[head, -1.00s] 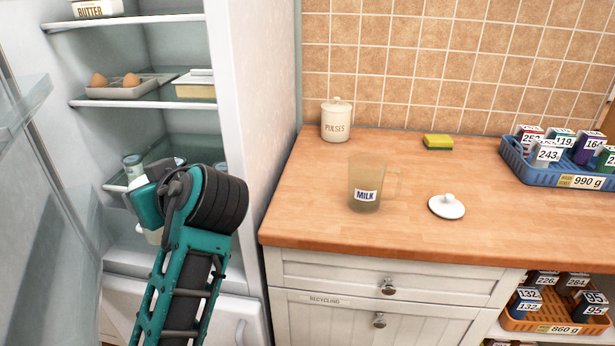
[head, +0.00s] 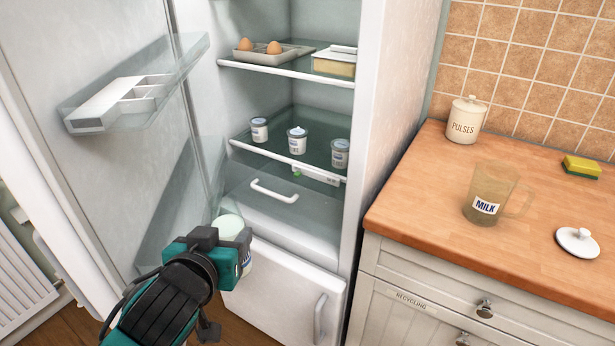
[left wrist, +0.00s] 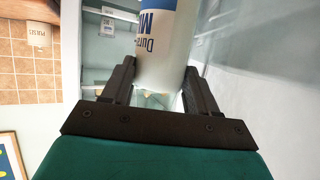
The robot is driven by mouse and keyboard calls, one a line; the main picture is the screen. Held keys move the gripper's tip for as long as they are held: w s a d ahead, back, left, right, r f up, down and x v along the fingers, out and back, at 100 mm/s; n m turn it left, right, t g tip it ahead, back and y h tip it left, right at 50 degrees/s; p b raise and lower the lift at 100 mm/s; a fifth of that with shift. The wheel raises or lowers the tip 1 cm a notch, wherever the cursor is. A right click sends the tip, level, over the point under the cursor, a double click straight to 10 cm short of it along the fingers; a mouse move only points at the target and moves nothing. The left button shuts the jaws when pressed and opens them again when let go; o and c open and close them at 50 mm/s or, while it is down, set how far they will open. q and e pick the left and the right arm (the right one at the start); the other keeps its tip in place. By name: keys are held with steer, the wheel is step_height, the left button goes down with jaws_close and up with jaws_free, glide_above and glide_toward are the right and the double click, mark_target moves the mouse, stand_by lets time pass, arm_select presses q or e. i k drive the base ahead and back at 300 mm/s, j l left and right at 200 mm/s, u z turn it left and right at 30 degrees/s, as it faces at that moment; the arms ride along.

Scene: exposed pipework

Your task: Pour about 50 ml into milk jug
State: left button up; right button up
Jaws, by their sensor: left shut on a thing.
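The milk jug (head: 489,193), a see-through brownish jug labelled MILK, stands upright on the wooden counter. Its white knobbed lid (head: 577,241) lies on the counter to its right. My left gripper (head: 240,254) is in front of the open fridge, well left of the jug. It is shut on a white and blue container (left wrist: 166,40), whose partly seen label has "MI" on it. In the head view the container's pale top (head: 229,225) shows just beyond the gripper, and the arm hides much of the rest. My right gripper is out of view.
The fridge door stands open at the left with a clear door shelf (head: 140,95). Fridge shelves hold eggs (head: 258,47), a butter dish (head: 335,62) and several small tubs (head: 297,139). A PULSES jar (head: 466,120) and a sponge (head: 581,167) stand at the back of the counter (head: 420,215).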

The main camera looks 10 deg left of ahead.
mark_target(499, 198)
steer(key=k+l, duration=0.1)
steer(key=l, duration=0.35)
steer(key=k+l, duration=0.1)
steer(key=l, duration=0.4)
steer(key=k+l, duration=0.1)
steer(key=l, duration=0.35)
steer(key=k+l, duration=0.15)
steer(key=l, duration=0.3)
steer(key=z, duration=0.05)
